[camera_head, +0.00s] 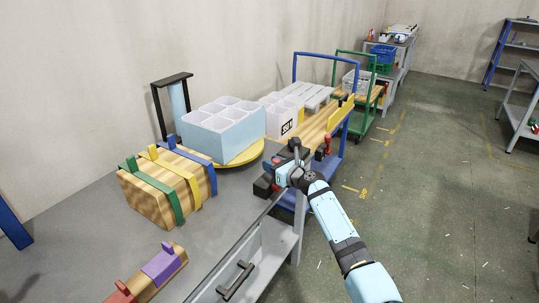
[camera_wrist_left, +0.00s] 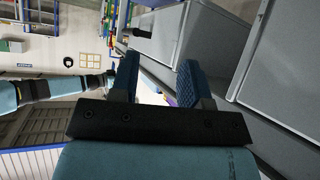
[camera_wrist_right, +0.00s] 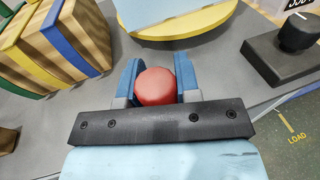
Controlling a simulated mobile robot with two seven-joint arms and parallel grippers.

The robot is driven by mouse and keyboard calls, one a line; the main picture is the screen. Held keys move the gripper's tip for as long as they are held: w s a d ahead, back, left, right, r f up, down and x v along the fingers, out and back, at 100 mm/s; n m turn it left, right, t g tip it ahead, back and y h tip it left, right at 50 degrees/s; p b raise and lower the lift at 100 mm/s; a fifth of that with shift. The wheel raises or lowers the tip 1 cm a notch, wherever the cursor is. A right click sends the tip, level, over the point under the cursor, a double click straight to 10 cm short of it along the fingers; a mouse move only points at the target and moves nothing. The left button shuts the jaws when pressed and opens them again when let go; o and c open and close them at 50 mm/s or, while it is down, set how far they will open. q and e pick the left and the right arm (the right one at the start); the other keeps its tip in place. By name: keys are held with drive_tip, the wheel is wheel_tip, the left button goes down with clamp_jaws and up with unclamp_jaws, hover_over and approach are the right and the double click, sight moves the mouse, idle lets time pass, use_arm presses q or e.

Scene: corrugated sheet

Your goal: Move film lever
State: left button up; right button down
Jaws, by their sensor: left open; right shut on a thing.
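A red round knob (camera_wrist_right: 156,87), which looks like the lever's head, sits between the blue fingers of my right gripper (camera_wrist_right: 157,72) in the right wrist view. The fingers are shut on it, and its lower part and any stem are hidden. In the head view my right gripper (camera_head: 283,170) is at the table's right edge, beside the yellow turntable (camera_head: 253,153); a little red shows there. My left gripper (camera_wrist_left: 157,78) is open and empty in the left wrist view, its fingers wide apart. It is not seen in the head view.
A light blue box (camera_head: 233,148) with white compartments stands on the turntable. Behind it is a black-framed stand (camera_head: 157,110). A strapped wooden block (camera_head: 165,205) is at left. A black base with a knob (camera_wrist_right: 285,62) is right of my right gripper.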

drive_tip(key=m+p, duration=0.1)
drive_tip(key=w+d+m+g+p, duration=0.1)
drive_tip(key=p, duration=0.1)
drive_tip(key=shift+w+f, duration=0.1)
drive_tip(key=shift+w, duration=0.2)
drive_tip(key=shift+w+d+f+m+p, duration=0.2)
drive_tip(key=shift+w+d+m+p, duration=0.05)
drive_tip(key=shift+m+p, duration=0.3)
use_arm(q)
drive_tip(key=r, duration=0.2)
drive_tip(key=shift+s+a+r, duration=0.15)
drive_tip(key=shift+s+r, duration=0.05)
drive_tip(key=shift+r, duration=0.1)
use_arm(e)
drive_tip(key=shift+w+d+f+m, duration=0.1)
drive_tip(key=shift+w+f+m, duration=0.05)
drive_tip(key=shift+f+m, duration=0.1)
drive_tip(key=c, duration=0.8)
unclamp_jaws()
use_arm(q)
drive_tip(key=shift+a, duration=0.1)
use_arm(e)
drive_tip(key=shift+r, duration=0.1)
drive_tip(key=shift+d, duration=0.1)
